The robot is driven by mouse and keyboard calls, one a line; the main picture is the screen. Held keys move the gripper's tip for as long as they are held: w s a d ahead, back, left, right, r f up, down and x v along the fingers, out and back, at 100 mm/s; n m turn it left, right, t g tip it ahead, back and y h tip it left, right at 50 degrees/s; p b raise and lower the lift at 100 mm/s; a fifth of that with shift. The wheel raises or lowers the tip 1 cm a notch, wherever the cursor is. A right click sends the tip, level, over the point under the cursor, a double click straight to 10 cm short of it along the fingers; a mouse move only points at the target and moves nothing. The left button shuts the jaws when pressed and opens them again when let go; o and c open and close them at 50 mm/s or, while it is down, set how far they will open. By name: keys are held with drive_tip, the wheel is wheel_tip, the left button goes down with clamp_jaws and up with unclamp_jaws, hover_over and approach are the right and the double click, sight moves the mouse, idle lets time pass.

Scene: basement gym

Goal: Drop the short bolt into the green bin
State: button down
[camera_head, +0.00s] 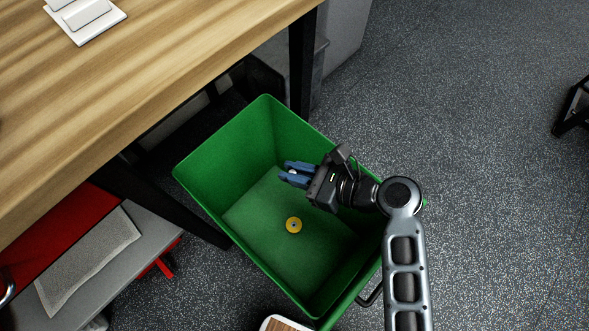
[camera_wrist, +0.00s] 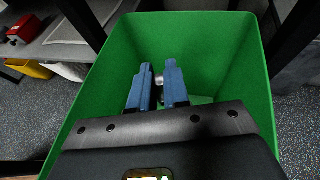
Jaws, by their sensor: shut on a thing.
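The green bin (camera_head: 190,172) stands open on the floor beside the wooden table, and its green walls surround my gripper in the wrist view (camera_wrist: 215,38). My gripper (camera_head: 285,171) is over the bin's opening, its blue fingers pointing left. The fingers are shut on a small silvery piece, the short bolt (camera_wrist: 160,78), which shows between the fingertips in the wrist view. Most of the bolt is hidden by the fingers, so its length cannot be told.
A yellow ring-shaped object (camera_head: 293,225) lies on the bin's floor. The wooden table (camera_head: 170,80) is at upper left, with dark legs near the bin. A grey bench with a towel (camera_head: 88,262) is at lower left.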

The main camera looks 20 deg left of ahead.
drive_tip(key=c, duration=1)
unclamp_jaws()
drive_tip(key=shift+c, duration=0.2)
drive_tip(key=p+v, duration=0.1)
drive_tip(key=v, duration=0.7)
drive_tip(key=shift+p, duration=0.4)
drive_tip(key=shift+a, duration=0.1)
